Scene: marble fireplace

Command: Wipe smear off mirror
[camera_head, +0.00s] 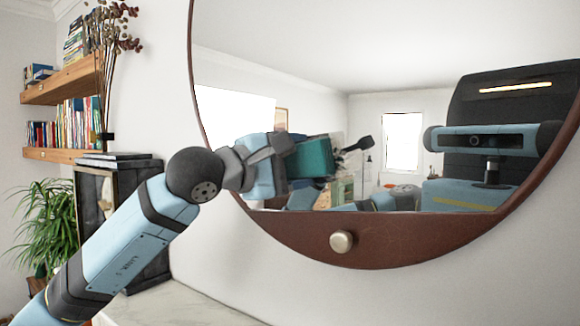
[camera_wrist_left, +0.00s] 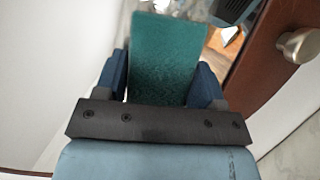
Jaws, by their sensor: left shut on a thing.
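The round mirror (camera_head: 330,105) with a brown frame (camera_head: 390,246) hangs on the wall. My left gripper (camera_head: 300,158) is in front of its lower left part. It is shut on a teal sponge (camera_head: 314,157), which also shows between the two blue fingers in the left wrist view (camera_wrist_left: 165,60). The sponge is close to the glass; I cannot tell if it touches. I cannot make out a smear on the visible glass. My arm and the sponge hide part of the mirror. My right gripper cannot be made out.
A round metal knob (camera_head: 341,241) sits on the bottom of the mirror frame. A marble mantel (camera_head: 175,306) lies below. A dark cabinet (camera_head: 150,245), a green plant (camera_head: 45,225) and wooden bookshelves (camera_head: 62,82) stand at the left. The mirror reflects my head and body.

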